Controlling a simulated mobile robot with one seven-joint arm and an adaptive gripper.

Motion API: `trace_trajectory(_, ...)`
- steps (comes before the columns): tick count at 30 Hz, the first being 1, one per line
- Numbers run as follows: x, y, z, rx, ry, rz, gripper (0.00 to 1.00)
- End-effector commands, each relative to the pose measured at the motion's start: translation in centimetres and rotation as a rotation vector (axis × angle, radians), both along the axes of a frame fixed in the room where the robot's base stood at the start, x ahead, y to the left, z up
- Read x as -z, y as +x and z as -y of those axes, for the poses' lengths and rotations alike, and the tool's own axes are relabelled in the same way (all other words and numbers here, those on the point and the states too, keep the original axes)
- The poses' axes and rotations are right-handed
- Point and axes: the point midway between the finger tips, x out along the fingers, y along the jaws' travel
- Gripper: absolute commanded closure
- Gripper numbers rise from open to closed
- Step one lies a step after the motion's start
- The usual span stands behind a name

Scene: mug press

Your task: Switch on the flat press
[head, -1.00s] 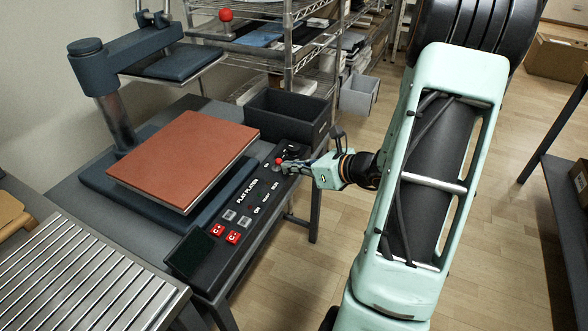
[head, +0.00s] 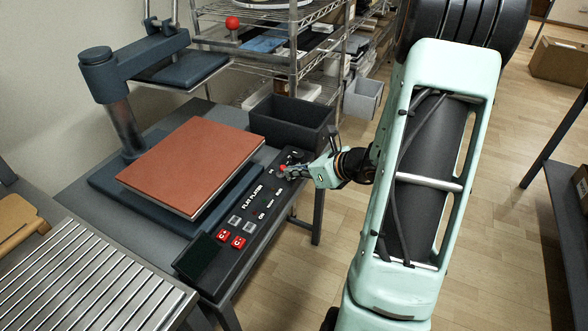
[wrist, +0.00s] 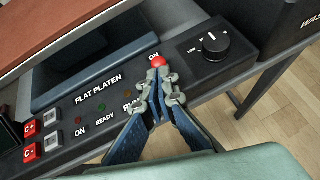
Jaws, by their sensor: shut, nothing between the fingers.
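The flat press has a dark blue bed and an orange-red platen (head: 190,165), with a black control panel (head: 225,245) along its front edge. A red button (wrist: 157,61) marked ON sits at the panel's far end, beside a black dial (wrist: 214,44). My gripper (wrist: 164,84) is shut and empty, with its fingertips right at the near side of the red button. I cannot tell whether they touch it. In the head view my gripper (head: 290,171) partly covers the button. The small lamps (wrist: 101,107) by ON, READY and RUN look dull.
Two red C buttons (head: 231,239) and grey buttons sit nearer on the panel. A dark bin (head: 290,122) stands just behind the dial end. A slatted metal surface (head: 85,285) is at lower left. Wire shelves stand behind; open floor lies to the right.

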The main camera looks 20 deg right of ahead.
Motion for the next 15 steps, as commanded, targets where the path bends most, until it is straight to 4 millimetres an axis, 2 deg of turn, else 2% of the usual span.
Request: trace_trajectory(15, -1.16, 0.55, -0.47, -0.004, -0.082, -0.101, 1.00)
